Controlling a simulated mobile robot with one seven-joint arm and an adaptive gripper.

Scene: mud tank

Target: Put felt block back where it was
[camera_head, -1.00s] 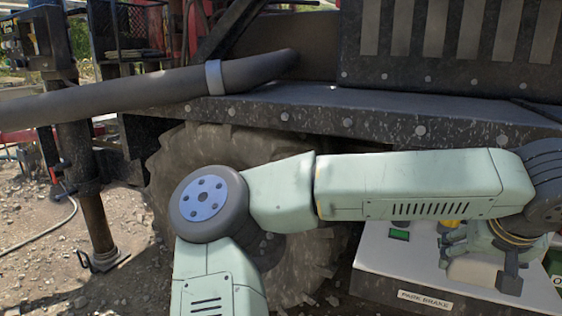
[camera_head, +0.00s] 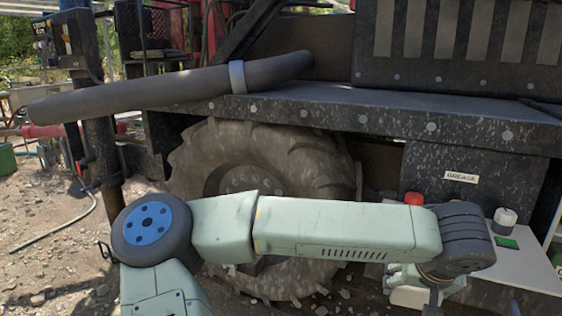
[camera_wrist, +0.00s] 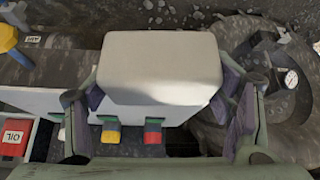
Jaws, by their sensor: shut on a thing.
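The felt block (camera_wrist: 160,60) is a pale, off-white block with rounded edges. In the wrist view it fills the upper middle, between the two fingers of my gripper (camera_wrist: 160,88), which is shut on it. In the head view my gripper (camera_head: 418,284) is at the lower right, under the wrist, partly hidden by it. The pale block (camera_head: 407,297) shows there only in part, held near the left side of a white-topped panel (camera_head: 528,268). The wrist view shows the block above a pale ledge (camera_wrist: 45,98), whose middle it hides.
A white-capped knob (camera_head: 505,216) and green plate (camera_head: 507,243) are on the panel. A red cap (camera_head: 414,198) stands behind my wrist. A large tyre (camera_head: 270,160) is behind my arm. The wrist view shows coloured tabs (camera_wrist: 152,133), a red OIL box (camera_wrist: 14,137) and a gauge (camera_wrist: 290,78).

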